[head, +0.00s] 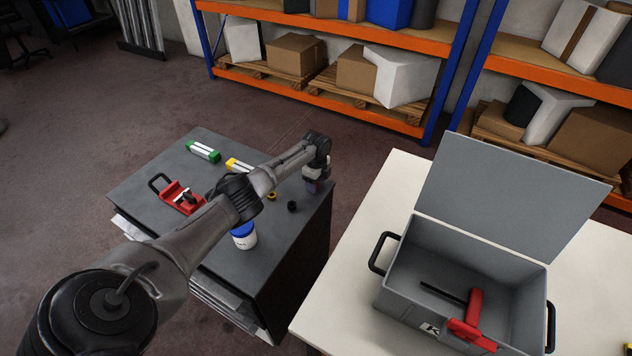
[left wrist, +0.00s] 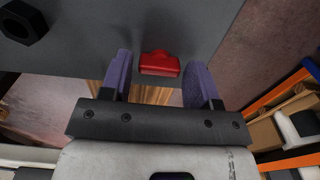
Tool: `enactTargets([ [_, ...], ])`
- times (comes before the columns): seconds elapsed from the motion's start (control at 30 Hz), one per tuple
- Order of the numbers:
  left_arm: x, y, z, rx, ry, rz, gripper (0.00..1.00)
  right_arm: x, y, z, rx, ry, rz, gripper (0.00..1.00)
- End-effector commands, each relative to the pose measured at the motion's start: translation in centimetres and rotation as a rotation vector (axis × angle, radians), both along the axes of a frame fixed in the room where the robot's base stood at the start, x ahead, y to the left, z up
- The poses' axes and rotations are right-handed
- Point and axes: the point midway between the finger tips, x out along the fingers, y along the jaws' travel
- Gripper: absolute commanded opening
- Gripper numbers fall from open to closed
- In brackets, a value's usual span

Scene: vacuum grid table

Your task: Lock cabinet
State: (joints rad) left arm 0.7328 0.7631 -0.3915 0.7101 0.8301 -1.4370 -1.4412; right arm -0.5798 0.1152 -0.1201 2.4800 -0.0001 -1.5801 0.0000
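The dark grey cabinet (head: 290,235) stands left of centre in the head view, with small items on its top. My left gripper (head: 317,183) is at its back right corner, with its lower part small and hard to make out there. In the left wrist view my left gripper (left wrist: 155,85) has its two purple fingers apart. A small red block-like part (left wrist: 159,64) shows between the fingers, against the grey cabinet surface (left wrist: 195,25) near its edge. I cannot tell whether the fingers touch it. My right gripper is not in view.
On the cabinet top are a red tool (head: 180,197), a green-and-white item (head: 203,150), a blue-lidded jar (head: 243,236) and a black ring (head: 292,205). An open grey toolbox (head: 400,275) stands on the white table (head: 345,265). Orange shelving (head: 350,100) stands behind.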

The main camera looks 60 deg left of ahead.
Motion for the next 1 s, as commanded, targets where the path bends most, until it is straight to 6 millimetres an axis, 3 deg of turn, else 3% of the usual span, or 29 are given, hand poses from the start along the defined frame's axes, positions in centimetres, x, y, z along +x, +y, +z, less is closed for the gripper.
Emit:
enactTargets([
  [0.13, -0.1, 0.0, -0.1, 0.0, 0.001, 0.001, 0.68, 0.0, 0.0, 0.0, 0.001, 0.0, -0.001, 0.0],
  [0.47, -0.1, 0.1, 0.7, 0.002, 0.001, 0.002, 0.68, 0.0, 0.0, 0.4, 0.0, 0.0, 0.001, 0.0],
  [1.0, -0.1, 0.1, 10.4, 0.002, 0.0, 0.001, 0.68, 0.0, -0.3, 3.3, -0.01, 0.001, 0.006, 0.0],
])
